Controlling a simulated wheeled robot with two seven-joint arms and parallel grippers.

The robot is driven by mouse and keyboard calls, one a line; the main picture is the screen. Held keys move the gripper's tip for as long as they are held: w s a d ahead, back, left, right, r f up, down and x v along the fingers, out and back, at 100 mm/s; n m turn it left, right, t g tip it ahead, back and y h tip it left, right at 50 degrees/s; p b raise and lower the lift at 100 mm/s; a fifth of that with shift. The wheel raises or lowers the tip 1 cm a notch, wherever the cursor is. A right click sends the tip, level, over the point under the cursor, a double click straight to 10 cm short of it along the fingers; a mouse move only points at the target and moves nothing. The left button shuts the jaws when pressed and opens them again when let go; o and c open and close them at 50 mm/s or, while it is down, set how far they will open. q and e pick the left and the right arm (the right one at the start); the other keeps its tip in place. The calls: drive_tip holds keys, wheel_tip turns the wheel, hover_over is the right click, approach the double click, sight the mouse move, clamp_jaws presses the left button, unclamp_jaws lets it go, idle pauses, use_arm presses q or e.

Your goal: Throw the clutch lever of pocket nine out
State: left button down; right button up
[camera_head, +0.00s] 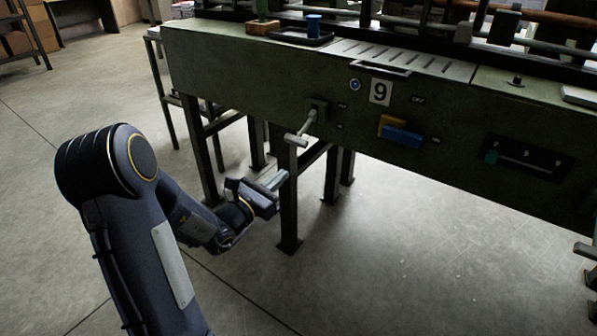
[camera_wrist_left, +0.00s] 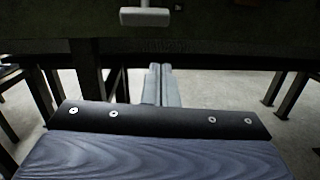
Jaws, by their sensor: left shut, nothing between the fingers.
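In the left wrist view the lever's pale handle (camera_wrist_left: 145,17) shows at the top. My left gripper (camera_head: 278,180) is below and slightly left of the lever, apart from it. Its two fingers are together and empty, and they also show in the left wrist view (camera_wrist_left: 161,85). My right gripper is not in view.
A machine leg (camera_head: 289,215) stands close behind my left gripper. A tray (camera_head: 300,37) with a blue cup lies on top.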

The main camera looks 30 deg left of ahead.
sight(306, 126)
use_arm(q)
drive_tip(key=shift+w+a+f+n+y, duration=0.15)
drive_tip(key=shift+a+f+n+y, duration=0.65)
drive_tip(key=shift+a+f, duration=0.15)
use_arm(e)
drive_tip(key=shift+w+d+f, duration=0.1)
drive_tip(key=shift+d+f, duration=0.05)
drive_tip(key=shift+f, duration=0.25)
use_arm(q)
drive_tip(key=shift+d, duration=0.1)
